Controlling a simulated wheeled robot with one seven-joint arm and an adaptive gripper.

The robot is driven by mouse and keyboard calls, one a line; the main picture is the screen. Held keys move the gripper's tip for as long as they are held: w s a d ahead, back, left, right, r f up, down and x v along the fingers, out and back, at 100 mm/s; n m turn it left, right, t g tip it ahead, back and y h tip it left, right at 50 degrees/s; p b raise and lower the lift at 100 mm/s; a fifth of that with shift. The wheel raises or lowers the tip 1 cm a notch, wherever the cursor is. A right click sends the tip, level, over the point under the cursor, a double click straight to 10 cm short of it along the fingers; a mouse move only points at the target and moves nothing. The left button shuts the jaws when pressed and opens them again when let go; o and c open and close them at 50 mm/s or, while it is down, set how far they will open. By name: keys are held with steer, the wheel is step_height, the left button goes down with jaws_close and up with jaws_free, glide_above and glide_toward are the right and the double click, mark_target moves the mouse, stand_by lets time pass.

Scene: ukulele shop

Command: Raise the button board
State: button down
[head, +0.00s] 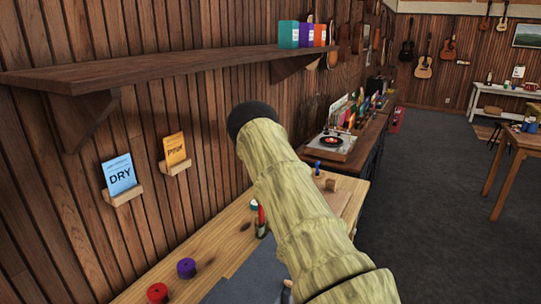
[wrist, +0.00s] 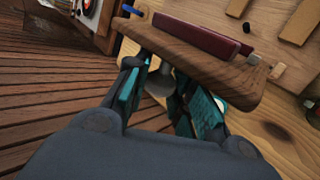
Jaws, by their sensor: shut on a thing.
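The button board (wrist: 190,52) shows in the wrist view as a brown wooden board with a dark red strip (wrist: 195,35) on top. It lies tilted across the view, just beyond my gripper (wrist: 160,78). The teal-padded fingers stand apart, shut on the board's near side. A grey rounded part (wrist: 159,82) shows between the fingers. The exact contact is partly hidden by the board and fingers. In the head view my arm covers the gripper, and I cannot make out the board there.
A wooden workbench (head: 226,236) runs along the slatted wall with a red spool (head: 157,292) and a purple spool (head: 186,268). A wooden shelf (head: 160,66) overhangs it. A record player (head: 331,144) stands farther back. Open floor (head: 430,200) lies to the right.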

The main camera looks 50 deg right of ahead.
steer(key=shift+s+d, duration=0.1)
steer(key=c, duration=1.1)
jaws_free()
steer(key=shift+d+f, duration=0.1)
steer(key=shift+c, duration=0.2)
steer(key=shift+a+r, duration=0.3)
steer(key=shift+a, duration=0.1)
steer(key=v, duration=1.1)
